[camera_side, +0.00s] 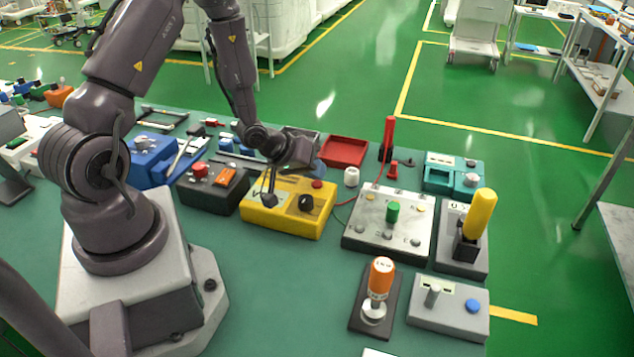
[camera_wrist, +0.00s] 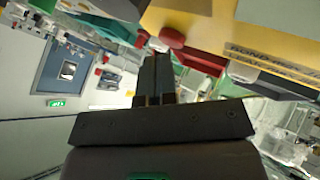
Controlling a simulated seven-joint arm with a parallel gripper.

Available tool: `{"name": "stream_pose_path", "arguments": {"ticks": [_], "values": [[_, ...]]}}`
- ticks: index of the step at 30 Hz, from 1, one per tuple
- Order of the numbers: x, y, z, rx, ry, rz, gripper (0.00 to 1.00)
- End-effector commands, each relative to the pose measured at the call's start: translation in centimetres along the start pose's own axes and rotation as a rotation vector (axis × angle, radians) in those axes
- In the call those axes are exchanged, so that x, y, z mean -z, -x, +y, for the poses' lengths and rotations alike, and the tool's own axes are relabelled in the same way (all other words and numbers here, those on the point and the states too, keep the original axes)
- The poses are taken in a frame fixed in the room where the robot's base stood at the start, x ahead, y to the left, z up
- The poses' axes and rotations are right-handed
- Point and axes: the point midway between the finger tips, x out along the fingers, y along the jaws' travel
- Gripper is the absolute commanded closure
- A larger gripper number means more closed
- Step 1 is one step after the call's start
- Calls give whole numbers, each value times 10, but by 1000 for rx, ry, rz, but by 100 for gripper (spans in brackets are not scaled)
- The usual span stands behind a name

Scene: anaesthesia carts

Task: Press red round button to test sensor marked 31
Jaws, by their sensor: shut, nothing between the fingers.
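The yellow box (camera_side: 285,222) stands in the middle of the green bench. Its red round button (camera_side: 317,184) sits at the back right of its top, behind a black knob (camera_side: 306,203). My gripper (camera_side: 269,199) is over the left part of the box, to the left of the button and apart from it in the side view. In the wrist view my gripper (camera_wrist: 153,62) is shut and empty, and the red button (camera_wrist: 172,38) shows just beyond and right of its tips. Whether they touch is unclear there. The mark 31 is too small to read.
A dark box with a red knob (camera_side: 201,170) and an orange switch (camera_side: 226,178) stands to the left. A grey panel with a green button (camera_side: 393,211) stands to the right. A red tray (camera_side: 344,151) lies behind. The bench's front middle is clear.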

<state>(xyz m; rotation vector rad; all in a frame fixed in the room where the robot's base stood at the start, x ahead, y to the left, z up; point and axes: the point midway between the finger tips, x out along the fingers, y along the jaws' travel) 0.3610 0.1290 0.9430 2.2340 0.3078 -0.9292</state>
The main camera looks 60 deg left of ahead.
Motion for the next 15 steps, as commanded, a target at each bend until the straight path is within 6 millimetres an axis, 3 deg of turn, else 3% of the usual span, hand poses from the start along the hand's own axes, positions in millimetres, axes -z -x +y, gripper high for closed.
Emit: {"name": "stream_pose_path", "arguments": {"ticks": [15], "values": [[-2, -4, -2, 0, 1, 1, 100]]}}
